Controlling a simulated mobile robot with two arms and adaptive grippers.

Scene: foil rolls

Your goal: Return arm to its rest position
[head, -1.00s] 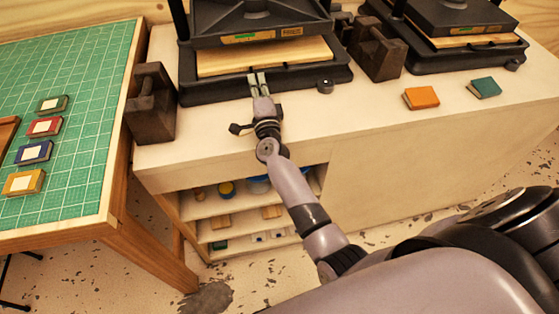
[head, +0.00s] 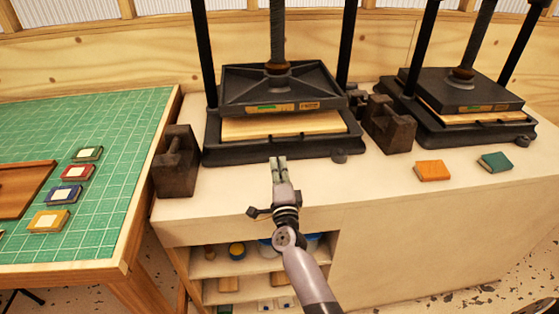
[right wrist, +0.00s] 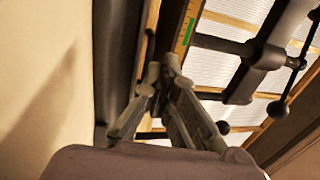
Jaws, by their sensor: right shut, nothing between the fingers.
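My right arm reaches in from the bottom of the head view. Its right gripper (head: 279,163) points at the front of the left press and is shut with nothing in it. The fingertips are at the front edge of the press base (head: 235,152) in the picture; I cannot tell the exact gap. In the right wrist view the gripper's fingers (right wrist: 162,66) come together beside the dark press, with nothing between them. My left gripper is not in view.
A second press (head: 465,92) stands at the right, with dark iron blocks (head: 177,162) beside the left one. An orange book (head: 433,171) and a green book (head: 496,162) lie on the bench. Several small books lie on the green mat (head: 125,130).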

